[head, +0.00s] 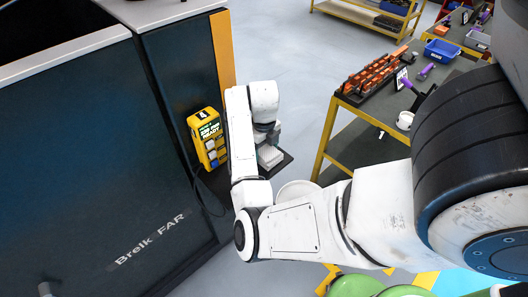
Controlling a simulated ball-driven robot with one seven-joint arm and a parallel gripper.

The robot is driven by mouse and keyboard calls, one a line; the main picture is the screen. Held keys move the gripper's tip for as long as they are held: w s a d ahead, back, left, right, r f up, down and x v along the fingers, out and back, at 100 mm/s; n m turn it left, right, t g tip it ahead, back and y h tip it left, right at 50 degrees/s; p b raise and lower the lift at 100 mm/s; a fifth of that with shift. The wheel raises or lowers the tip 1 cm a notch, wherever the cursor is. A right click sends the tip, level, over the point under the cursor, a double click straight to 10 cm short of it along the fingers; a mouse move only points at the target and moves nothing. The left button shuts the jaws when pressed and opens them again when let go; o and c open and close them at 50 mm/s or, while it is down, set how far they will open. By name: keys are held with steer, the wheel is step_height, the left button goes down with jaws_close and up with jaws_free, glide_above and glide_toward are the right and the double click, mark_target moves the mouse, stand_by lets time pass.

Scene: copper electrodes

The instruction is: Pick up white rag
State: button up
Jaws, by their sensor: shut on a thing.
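My gripper (267,138) points down at the end of my white arm, over a small dark shelf beside the dark machine. It is shut on a pale, whitish thing (270,156) directly below it, which I take to be the white rag. The thing looks bunched or blocky and small, and its lower side sits at or just above the dark shelf (284,160); I cannot tell whether it touches. The fingertips are too small and partly hidden to see clearly.
A dark machine cabinet (70,170) fills the left, with a yellow box (208,138) on its side. A round white thing (296,191) shows partly behind my arm. A yellow-framed bench (350,138) with orange parts, purple-handled tools and a white cup (405,120) stands right. Grey floor lies open between.

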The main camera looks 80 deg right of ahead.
steer(key=c, duration=0.3)
steer(key=shift+r, duration=0.1)
steer(key=shift+r+b, duration=0.4)
steer(key=shift+r, duration=0.15)
steer(key=a+r, duration=0.1)
steer(key=r, duration=0.1)
steer(key=s+a+r+p, duration=0.1)
steer(key=a+r, duration=0.1)
steer(key=r, duration=0.1)
steer(key=a+r+p, duration=0.1)
steer(key=a+r, duration=0.1)
steer(key=r, duration=0.1)
steer(key=shift+s+r, duration=0.2)
steer(key=shift+s, duration=0.2)
steer(key=s+a+r+b, duration=0.1)
steer(key=s+a+r, duration=0.2)
steer(key=a, duration=0.4)
steer(key=shift+s+a+r, duration=0.15)
steer(key=shift+s+a, duration=0.25)
steer(key=shift+s, duration=0.1)
